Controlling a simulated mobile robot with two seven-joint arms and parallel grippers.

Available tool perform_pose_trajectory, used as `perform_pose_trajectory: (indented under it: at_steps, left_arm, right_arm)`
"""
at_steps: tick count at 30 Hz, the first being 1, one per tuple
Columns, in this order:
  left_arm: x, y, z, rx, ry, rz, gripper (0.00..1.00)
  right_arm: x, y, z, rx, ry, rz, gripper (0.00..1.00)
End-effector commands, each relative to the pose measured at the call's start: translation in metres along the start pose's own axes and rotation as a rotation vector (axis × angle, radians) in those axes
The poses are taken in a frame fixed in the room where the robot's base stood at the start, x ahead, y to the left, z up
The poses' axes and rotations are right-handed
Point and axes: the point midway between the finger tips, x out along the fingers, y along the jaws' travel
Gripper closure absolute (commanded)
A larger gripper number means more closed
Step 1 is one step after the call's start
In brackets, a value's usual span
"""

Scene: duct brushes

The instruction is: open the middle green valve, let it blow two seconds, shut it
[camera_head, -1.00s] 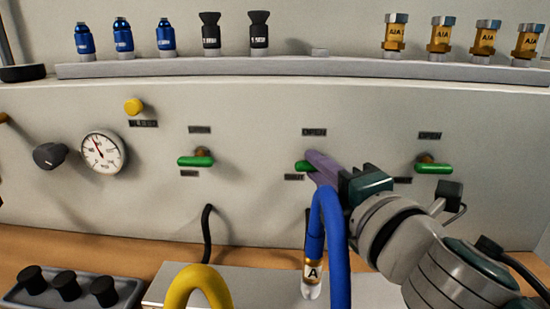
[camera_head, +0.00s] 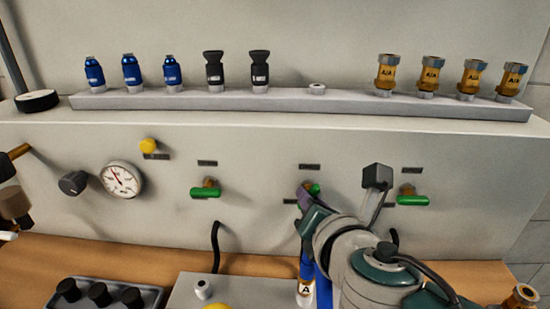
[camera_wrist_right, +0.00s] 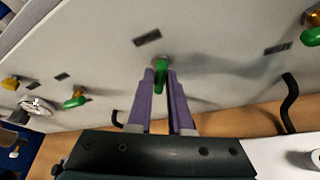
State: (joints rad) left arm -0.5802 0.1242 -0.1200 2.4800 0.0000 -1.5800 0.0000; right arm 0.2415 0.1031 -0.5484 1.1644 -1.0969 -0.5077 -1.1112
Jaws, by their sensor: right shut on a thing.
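The middle green valve (camera_head: 315,188) is on the panel below its OPEN label (camera_head: 310,167). Only a small part of its green lever shows in the head view. My right gripper (camera_head: 304,196) reaches up from the lower right and covers the rest. In the right wrist view the green lever (camera_wrist_right: 160,71) sits between the two purple fingertips (camera_wrist_right: 161,86), which are shut on it. There it points toward the gripper, at an angle to the lever of another green valve (camera_wrist_right: 75,102). Its exact angle is partly hidden. My left gripper is out of view.
Green valves flank it at left (camera_head: 205,193) and right (camera_head: 412,200), with their levers level. A round gauge (camera_head: 121,179) and a yellow knob (camera_head: 148,146) are further left. A ledge (camera_head: 215,100) above holds several fittings.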

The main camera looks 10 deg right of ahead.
Motion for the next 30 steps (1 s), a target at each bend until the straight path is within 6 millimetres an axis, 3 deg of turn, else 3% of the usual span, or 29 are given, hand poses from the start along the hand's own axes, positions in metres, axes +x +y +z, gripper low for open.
perform_pose_trajectory:
  at_steps: [3, 15, 30]
  left_arm:
    - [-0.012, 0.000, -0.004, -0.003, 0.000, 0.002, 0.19]
    - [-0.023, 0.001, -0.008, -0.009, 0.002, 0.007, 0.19]
    - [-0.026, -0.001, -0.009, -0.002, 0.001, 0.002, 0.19]
  right_arm:
    - [-0.001, 0.004, 0.003, -0.100, -0.001, -0.040, 1.00]
    - [0.000, 0.004, 0.001, -0.360, -0.001, -0.147, 1.00]
    - [0.001, 0.004, -0.001, -0.457, -0.001, -0.188, 1.00]
